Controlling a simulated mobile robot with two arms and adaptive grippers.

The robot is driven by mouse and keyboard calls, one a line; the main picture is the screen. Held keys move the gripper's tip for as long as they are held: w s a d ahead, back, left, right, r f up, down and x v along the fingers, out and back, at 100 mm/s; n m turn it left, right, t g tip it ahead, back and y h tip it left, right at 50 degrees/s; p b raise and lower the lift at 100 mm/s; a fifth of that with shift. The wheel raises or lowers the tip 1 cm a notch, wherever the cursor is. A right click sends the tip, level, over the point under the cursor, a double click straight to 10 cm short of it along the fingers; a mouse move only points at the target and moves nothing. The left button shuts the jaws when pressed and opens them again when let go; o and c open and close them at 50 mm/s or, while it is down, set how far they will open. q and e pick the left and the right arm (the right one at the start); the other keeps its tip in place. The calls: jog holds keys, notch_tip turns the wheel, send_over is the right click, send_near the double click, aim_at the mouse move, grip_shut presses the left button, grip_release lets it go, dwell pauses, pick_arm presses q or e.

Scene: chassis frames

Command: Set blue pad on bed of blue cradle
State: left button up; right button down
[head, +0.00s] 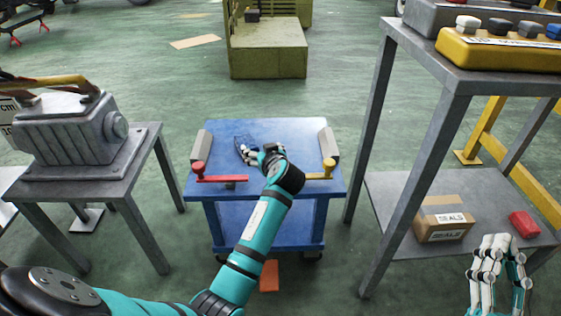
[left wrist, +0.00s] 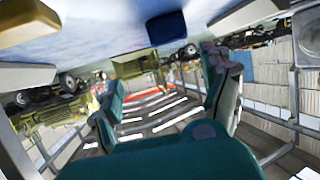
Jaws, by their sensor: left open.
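The blue cradle (head: 225,130) is a wheeled blue cart with a flat bed, grey side blocks, a red lever and a yellow lever. A dark blue block, apparently the blue pad (head: 241,144), is on the bed, partly hidden by my left gripper (head: 252,156). The pad also shows in the left wrist view (left wrist: 166,28), apart from the spread fingers (left wrist: 165,100) and apparently resting on the bed. My left gripper is open and empty. My right gripper (head: 492,246) is at the lower right, far from the cradle; its grip is unclear.
A grey table with a machine (head: 75,135) stands left of the cradle. A grey rack (head: 378,185) stands right, with a yellow tray (head: 490,52) on top and a cardboard box (head: 443,225) and red item (head: 524,224) below. Green floor is open behind the cradle.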

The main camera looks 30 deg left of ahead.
pick_arm(q)
jog(key=d+m+t+h, duration=0.1)
jog(key=d, duration=0.2)
jog(key=s+d+m+t+h, duration=0.1)
jog(key=d+m+t+h, duration=0.1)
jog(key=d, duration=0.1)
jog(key=s+d+r+m+t+h, duration=0.1)
jog(key=d+m+t, duration=0.1)
jog(key=shift+d+h, duration=0.3)
jog(key=shift+d, duration=0.1)
jog(key=s+d+r+m+t+h, duration=0.65)
jog(key=s+d+r+h, duration=0.35)
jog(key=s+d, duration=0.35)
jog(key=s+d+r+t+h, duration=0.1)
jog(key=s+d+r+t, duration=0.1)
jog(key=s+r, duration=0.6)
jog(key=shift+r+m+t+h, duration=0.2)
jog(key=shift+m+t+h, duration=0.2)
jog(key=shift+m+t, duration=0.05)
